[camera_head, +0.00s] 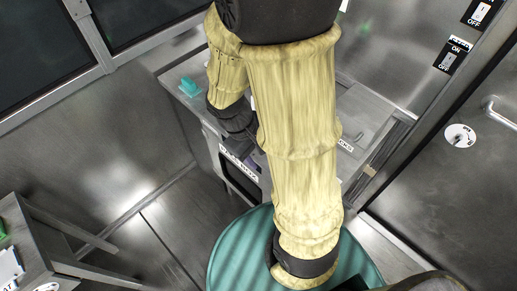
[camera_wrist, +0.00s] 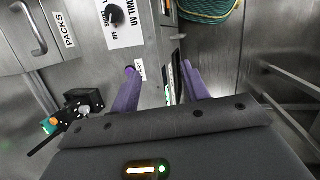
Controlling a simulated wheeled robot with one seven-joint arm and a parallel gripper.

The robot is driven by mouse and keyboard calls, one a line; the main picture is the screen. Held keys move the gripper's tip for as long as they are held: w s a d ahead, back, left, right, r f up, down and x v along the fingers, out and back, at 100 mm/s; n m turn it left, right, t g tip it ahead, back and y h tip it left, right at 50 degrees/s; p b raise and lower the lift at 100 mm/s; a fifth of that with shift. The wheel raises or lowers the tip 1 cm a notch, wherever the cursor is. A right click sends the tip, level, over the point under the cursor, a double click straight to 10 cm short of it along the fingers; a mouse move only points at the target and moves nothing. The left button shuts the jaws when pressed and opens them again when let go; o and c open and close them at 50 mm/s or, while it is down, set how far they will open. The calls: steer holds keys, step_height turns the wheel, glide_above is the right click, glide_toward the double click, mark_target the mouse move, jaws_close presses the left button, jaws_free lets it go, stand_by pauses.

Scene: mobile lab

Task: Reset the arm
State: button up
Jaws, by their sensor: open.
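My arm, in a pale yellow sleeve with dark joints, fills the middle of the head view and bends down past a metal counter (camera_head: 370,110). Beyond the fingers is a steel front with a white panel (camera_wrist: 122,22) bearing a black knob and the words UV TIMER.
A teal item (camera_head: 189,86) lies on the counter's left end. A steel door (camera_head: 450,190) stands at the right, a bench (camera_head: 38,248) at lower left.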

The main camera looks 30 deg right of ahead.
stand_by(0.4)
steer(key=w+a+r+m+t+y+p, duration=0.2)
steer(key=w+a+r+m+t+y, duration=0.1)
steer(key=r, duration=0.3)
steer(key=shift+a+r+m+t, duration=0.15)
steer(key=shift+r+m+t, duration=0.05)
steer(key=shift+m+t, duration=0.45)
steer(key=shift+c, duration=0.3)
